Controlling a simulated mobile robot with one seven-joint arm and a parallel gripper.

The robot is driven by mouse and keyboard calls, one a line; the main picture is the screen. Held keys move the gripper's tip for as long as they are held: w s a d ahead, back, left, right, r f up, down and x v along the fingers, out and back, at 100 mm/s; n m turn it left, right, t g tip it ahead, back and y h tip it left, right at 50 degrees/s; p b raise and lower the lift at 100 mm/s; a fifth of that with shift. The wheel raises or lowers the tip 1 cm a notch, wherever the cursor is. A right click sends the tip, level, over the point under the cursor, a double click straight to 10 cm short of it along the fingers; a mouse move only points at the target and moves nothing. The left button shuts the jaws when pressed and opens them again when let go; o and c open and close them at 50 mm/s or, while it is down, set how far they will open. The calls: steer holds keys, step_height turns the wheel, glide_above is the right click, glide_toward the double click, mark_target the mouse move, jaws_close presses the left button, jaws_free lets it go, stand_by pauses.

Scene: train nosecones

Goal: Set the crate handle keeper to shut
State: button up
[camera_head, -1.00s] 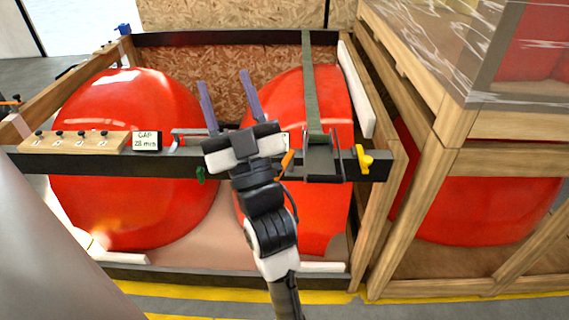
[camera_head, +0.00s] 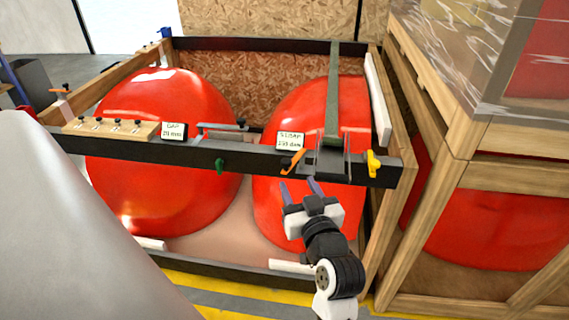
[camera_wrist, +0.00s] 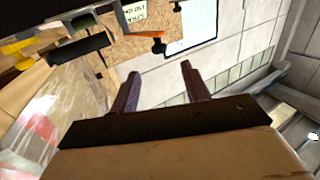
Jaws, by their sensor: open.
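The open wooden crate has a dark front rail (camera_head: 250,157) across its top. An orange lever (camera_head: 291,162) with a dark knob hangs tilted on the rail, right of centre; it also shows in the wrist view (camera_wrist: 146,35). A yellow handle (camera_head: 373,163) sits at the rail's right end and a small green tab (camera_head: 219,166) left of centre. I cannot tell which of these is the handle keeper. My gripper (camera_head: 300,184) is open and empty, below and in front of the rail near the orange lever. Its fingers show in the wrist view (camera_wrist: 160,70), apart from everything.
Two large red nosecones (camera_head: 160,120) fill the crate. A green strap bar (camera_head: 333,90) runs back from a metal bracket (camera_head: 332,160). Two labels and a wooden peg strip (camera_head: 110,128) sit along the rail. A second crate (camera_head: 480,180) stands close on the right. Floor in front is free.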

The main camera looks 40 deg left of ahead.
mark_target(288, 164)
steer(key=p+x, duration=0.3)
steer(key=x, duration=0.8)
steer(key=shift+r, duration=0.2)
steer(key=shift+w+a, duration=0.25)
steer(key=shift+a, duration=0.15)
steer(key=shift+f, duration=0.1)
jaws_close()
